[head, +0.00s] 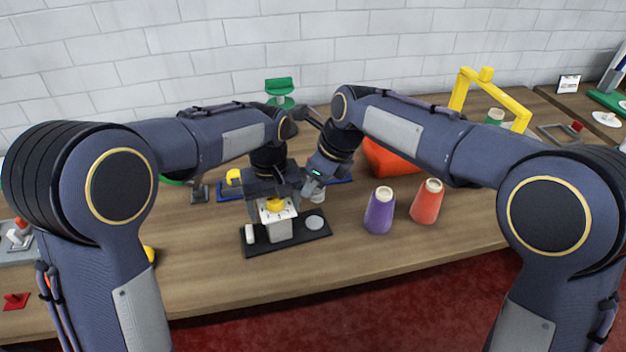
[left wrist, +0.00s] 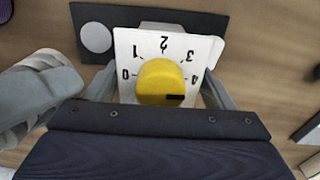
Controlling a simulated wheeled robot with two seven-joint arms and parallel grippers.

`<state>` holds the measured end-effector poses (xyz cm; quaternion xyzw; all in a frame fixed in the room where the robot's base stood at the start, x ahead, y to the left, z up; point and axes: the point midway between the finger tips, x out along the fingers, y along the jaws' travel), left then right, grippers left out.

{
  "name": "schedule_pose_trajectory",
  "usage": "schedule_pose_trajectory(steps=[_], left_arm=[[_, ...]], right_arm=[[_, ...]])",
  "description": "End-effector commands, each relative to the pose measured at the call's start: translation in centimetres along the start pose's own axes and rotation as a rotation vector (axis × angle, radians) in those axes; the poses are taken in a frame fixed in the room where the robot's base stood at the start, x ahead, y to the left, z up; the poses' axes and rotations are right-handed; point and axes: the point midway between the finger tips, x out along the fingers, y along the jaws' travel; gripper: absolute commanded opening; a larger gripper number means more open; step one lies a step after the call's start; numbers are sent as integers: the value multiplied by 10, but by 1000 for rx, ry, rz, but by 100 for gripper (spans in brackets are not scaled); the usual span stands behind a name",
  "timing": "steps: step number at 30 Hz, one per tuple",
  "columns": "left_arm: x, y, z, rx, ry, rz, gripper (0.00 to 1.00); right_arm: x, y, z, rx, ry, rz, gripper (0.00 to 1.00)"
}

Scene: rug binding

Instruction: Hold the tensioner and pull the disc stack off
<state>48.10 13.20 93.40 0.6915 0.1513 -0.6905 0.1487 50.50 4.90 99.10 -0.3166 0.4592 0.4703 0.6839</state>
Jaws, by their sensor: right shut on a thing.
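The tensioner (head: 280,230) is a pale block with a white dial plate and a yellow knob, standing on a black base plate (head: 262,246). In the left wrist view its dial plate (left wrist: 135,45) reads 0 to 4 around the yellow knob (left wrist: 160,80). My left gripper (head: 272,206) is over it, one finger on each side of the block; I see no firm grip. My right gripper (head: 314,190) is just to the right, shut on a pale ribbed piece that looks like the disc stack (left wrist: 52,62). The gripper partly hides it.
A grey round spot (head: 315,222) lies bare on the base plate, right of the tensioner. A purple cone (head: 379,212) and a red cone (head: 427,203) stand to the right. A red-orange block (head: 388,160) and a yellow frame (head: 510,105) are behind. The table front is clear.

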Motion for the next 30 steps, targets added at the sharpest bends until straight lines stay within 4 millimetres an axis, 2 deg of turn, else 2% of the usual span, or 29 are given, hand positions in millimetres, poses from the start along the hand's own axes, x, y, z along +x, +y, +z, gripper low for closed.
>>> schedule_pose_trajectory(steps=[1,14,17,24,30], left_arm=[[1,5,5,12,-7,5,91],[-2,7,5,15,-6,8,91],[-12,7,4,15,-4,10,91],[-54,6,3,12,-2,11,91],[-74,4,3,11,-3,10,91]], right_arm=[[-2,3,7,-5,-18,1,6],[-1,5,9,-9,-20,3,6],[-1,5,9,-9,-20,3,6],[1,5,8,-8,-15,5,6],[2,4,5,-5,-9,4,6]])
